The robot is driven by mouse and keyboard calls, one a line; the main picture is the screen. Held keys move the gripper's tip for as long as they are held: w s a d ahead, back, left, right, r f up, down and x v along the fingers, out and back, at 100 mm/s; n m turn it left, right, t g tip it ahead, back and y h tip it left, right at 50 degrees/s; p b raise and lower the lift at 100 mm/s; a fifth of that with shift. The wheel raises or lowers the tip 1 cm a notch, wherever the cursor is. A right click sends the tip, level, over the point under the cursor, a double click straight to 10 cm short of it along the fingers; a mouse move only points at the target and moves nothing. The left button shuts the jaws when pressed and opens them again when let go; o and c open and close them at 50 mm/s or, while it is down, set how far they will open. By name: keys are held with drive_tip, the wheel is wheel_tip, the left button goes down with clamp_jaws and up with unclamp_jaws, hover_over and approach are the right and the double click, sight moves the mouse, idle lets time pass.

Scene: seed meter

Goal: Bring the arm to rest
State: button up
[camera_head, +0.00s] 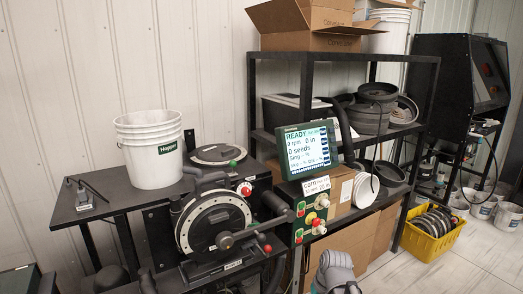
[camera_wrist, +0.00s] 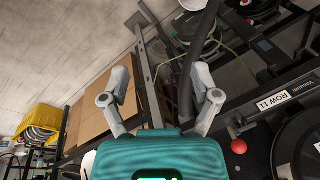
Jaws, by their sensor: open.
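My gripper (camera_wrist: 163,80) shows in the wrist view with its two grey fingers spread apart. Nothing is between them, and the teal gripper body fills the bottom of that view. In the head view a grey part of my arm shows at the bottom edge, right of the seed meter stand; the fingers cannot be made out there. The seed meter (camera_head: 213,222), a dark round housing with a pale ring and a crank, stands on the black bench, apart from my arm.
A white bucket (camera_head: 148,149) stands on the bench (camera_head: 90,205). A lit monitor (camera_head: 308,149) reads READY above a button panel (camera_head: 315,210). A black shelf (camera_head: 345,57) holds boxes and pots. A yellow crate (camera_head: 432,240) sits on the floor, which is clear at the lower right.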

drive_tip(key=shift+s+d+r+g+h, duration=0.1)
drive_tip(key=shift+s+d+g+h, duration=0.2)
drive_tip(key=shift+s+h, duration=0.5)
drive_tip(key=shift+s+d+g+h, duration=0.2)
drive_tip(key=shift+s+d+h, duration=0.15)
drive_tip(key=shift+s, duration=0.75)
